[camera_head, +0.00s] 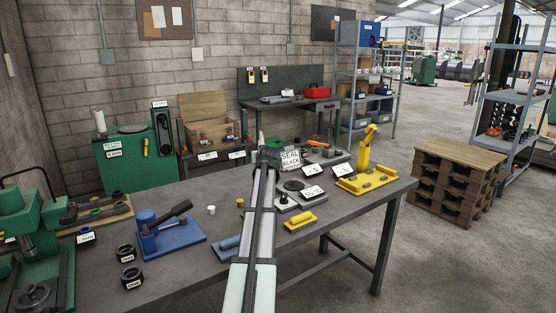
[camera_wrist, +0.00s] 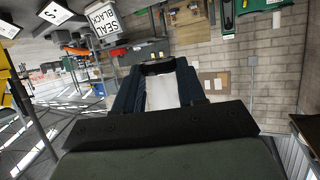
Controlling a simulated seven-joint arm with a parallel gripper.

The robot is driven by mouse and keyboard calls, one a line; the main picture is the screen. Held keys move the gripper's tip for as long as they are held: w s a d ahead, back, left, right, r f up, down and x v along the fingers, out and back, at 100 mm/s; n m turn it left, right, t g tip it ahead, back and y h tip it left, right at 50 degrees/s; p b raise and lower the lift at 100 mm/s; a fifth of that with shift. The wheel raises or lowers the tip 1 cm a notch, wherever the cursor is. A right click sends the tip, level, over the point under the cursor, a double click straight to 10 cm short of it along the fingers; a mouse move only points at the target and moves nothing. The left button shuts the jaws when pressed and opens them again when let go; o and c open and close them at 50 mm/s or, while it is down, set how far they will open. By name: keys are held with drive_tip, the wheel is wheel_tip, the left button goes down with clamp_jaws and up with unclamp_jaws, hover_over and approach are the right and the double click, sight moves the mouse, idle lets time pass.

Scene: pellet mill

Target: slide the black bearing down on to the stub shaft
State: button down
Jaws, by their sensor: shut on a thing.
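My gripper (camera_head: 268,158) is over the back middle of the bench in the head view, beside a white "SEAL BLACK" sign. In the wrist view my gripper (camera_wrist: 158,75) is shut, with the black bearing (camera_wrist: 158,68) seen edge-on as a dark piece between its fingertips. The arm and gripper hide most of the bearing in the head view. I cannot pick out the stub shaft for certain. A grey block with a short upright post (camera_head: 284,199) stands just right of my arm and may be it.
Two black rings with labels (camera_head: 127,254) lie at the left front. A blue-based tool (camera_head: 180,236) stands left of my arm. The "SEAL BLACK" sign (camera_head: 290,160) stands close to my gripper.

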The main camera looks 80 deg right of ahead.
drive_tip(key=a+f+n+t, duration=0.1)
drive_tip(key=a+f, duration=0.1)
drive_tip(key=a, duration=1.1)
drive_tip(key=shift+w+y, duration=0.3)
drive_tip(key=shift+w, duration=0.05)
drive_tip(key=shift+f, duration=0.15)
drive_tip(key=shift+f, duration=2.85)
drive_tip(key=shift+f, duration=0.1)
drive_tip(key=shift+f, duration=0.3)
drive_tip(key=shift+f, duration=0.65)
drive_tip(key=shift+f, duration=0.6)
